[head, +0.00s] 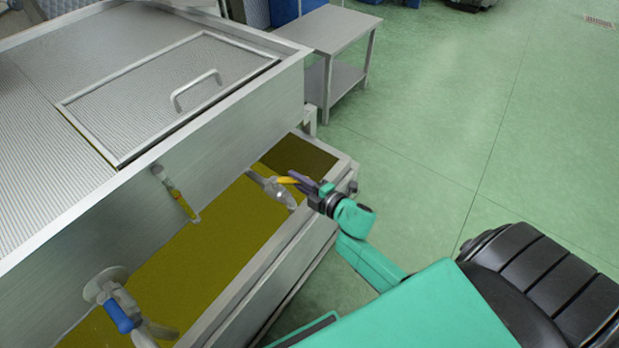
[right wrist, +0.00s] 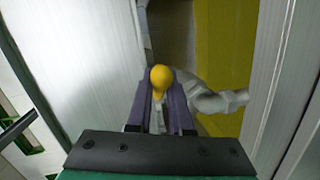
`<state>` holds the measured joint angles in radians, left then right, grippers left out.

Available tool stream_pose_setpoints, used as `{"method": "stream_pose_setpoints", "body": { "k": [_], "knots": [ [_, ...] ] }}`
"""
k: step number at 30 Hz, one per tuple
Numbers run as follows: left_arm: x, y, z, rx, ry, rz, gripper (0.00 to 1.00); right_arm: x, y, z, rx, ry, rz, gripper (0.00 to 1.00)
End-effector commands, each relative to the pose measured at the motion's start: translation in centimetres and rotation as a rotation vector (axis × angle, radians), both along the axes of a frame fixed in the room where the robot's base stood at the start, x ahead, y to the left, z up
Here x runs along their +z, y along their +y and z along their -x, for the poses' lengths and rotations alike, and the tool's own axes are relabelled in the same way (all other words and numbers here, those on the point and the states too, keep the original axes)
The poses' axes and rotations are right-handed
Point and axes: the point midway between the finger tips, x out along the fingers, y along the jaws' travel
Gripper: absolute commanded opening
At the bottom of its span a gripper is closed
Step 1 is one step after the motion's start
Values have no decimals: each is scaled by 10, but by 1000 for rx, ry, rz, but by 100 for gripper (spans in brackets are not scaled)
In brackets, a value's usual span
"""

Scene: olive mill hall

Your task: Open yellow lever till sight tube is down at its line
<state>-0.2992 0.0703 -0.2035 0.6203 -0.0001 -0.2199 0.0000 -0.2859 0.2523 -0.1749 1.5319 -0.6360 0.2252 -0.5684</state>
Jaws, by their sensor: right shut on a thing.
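The yellow lever (head: 286,180) sits on a metal valve (head: 264,182) at the right end of the tank's front wall. My right gripper (head: 303,182) is shut on its outer end. In the right wrist view, the lever's round yellow knob (right wrist: 161,77) is between the two purple fingers of my right gripper (right wrist: 160,98). The sight tube (head: 180,198) is on the tank's front wall, left of the lever. Yellow oil shows in it, with a small reddish mark near its upper part; the exact level against the mark is too small to tell. My left gripper is out of view.
A trough (head: 232,307) holding yellow-green oil runs below the tank (head: 230,130). A second valve with a blue handle (head: 118,316) is at lower left. A steel side table (head: 330,30) stands behind. Green floor (head: 470,120) is free at right.

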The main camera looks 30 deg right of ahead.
Motion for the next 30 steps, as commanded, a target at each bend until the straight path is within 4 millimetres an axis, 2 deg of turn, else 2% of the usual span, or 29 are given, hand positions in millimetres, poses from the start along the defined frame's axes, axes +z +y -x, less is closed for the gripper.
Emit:
{"method": "stream_pose_setpoints", "body": {
  "k": [6, 17, 18, 20, 21, 30],
  "knots": [
    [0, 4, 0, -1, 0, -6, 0, -2, 8, -2, -22, 5, -2, 0],
    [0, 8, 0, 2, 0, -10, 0, -3, 9, -1, -23, 7, -1, 0],
    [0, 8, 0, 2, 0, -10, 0, -3, 9, -1, -23, 7, -1, 22],
    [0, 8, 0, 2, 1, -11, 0, -3, 9, -1, -23, 7, -1, 45],
    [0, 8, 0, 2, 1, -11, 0, -3, 9, -1, -22, 6, 0, 49],
    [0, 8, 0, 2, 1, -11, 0, -1, 10, -1, -21, 2, 0, 49]
  ]
}}
